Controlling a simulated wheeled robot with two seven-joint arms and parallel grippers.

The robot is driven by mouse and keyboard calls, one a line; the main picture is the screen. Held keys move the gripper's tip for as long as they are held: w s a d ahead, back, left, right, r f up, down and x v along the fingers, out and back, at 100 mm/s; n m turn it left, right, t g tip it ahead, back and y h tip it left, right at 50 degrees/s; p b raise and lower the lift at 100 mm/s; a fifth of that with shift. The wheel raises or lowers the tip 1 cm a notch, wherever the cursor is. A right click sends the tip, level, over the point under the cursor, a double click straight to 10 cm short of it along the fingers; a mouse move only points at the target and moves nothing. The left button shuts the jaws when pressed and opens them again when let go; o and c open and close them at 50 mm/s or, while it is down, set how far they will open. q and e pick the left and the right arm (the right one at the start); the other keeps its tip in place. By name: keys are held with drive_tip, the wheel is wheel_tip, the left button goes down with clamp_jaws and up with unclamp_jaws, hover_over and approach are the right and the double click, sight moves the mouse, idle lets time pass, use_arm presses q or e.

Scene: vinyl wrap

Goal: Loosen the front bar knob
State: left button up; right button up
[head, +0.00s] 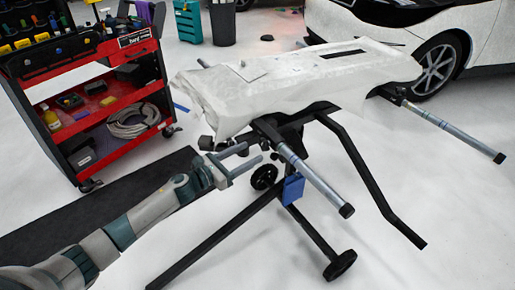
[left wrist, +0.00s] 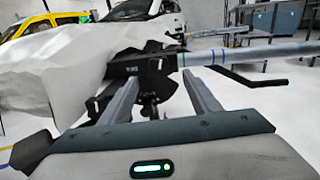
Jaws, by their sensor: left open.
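The front bar (head: 312,180) is a grey metal tube with a black end cap, sticking out toward the front right from under the white-covered panel. It also shows in the left wrist view (left wrist: 250,53), leaving a black bracket (left wrist: 142,66). Small dark knob-like parts (head: 206,143) sit beneath the panel edge near the bar's inner end; I cannot tell which is the front bar knob. My left gripper (head: 255,153) is open and empty, just left of the bar's inner end. In the left wrist view its fingers (left wrist: 162,77) flank dark bracket parts, apparently without gripping them. My right gripper is not in view.
The black wheeled stand (head: 235,240) has legs below my left gripper, with a blue piece (head: 292,189) hanging beside the bar. A second bar (head: 450,128) extends at the right. A red tool cart (head: 110,100) stands at the left. The front right floor is clear.

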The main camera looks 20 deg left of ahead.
sight(262, 146)
use_arm(q)
drive_tip(key=shift+x, duration=2.3)
drive_tip(key=shift+c, duration=0.6)
drive_tip(key=c, duration=0.9)
